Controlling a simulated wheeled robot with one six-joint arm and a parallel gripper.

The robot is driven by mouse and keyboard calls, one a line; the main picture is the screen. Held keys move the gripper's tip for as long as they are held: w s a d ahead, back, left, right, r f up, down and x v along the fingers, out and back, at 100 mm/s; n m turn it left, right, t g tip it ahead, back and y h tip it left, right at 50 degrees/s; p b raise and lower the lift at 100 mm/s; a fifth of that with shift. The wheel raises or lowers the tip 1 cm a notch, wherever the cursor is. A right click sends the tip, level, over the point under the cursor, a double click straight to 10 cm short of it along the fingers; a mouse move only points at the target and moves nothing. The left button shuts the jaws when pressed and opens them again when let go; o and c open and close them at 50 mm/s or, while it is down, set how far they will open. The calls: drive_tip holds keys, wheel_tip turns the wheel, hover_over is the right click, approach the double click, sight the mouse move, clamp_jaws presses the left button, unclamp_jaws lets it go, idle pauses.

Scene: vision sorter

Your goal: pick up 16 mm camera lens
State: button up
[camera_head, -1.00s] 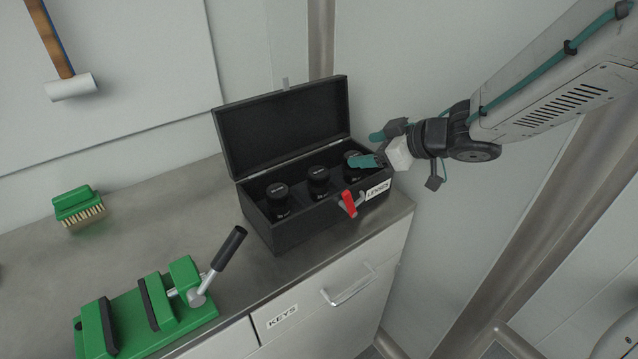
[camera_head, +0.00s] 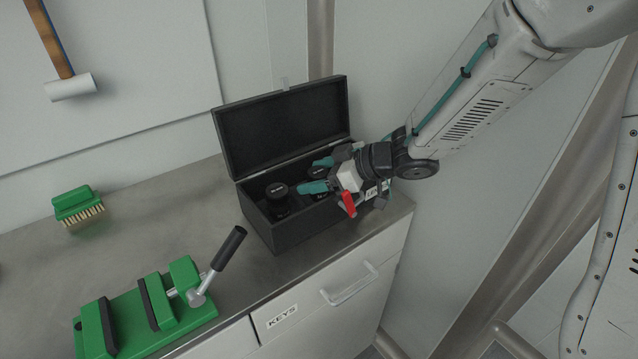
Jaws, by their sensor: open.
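An open black case (camera_head: 283,233) with its lid raised stands on the counter. Black lenses stand upright in it. The left lens (camera_head: 278,197) shows most clearly. The middle lens (camera_head: 317,171) is partly covered by my gripper, and the right lens seen earlier is hidden behind it. I cannot read which lens is the 16 mm one. My gripper (camera_head: 317,174) is open, with teal fingertips at the middle lens, one on its far side and one on its near side. I cannot tell whether they touch it.
A green vise (camera_head: 150,312) with a black-handled lever stands front left. A green brush (camera_head: 78,206) lies at the left. The counter (camera_head: 150,235) between them is clear.

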drive_tip(key=shift+c, duration=0.3)
drive_tip(key=c, duration=1.1)
drive_tip(key=shift+c, duration=0.2)
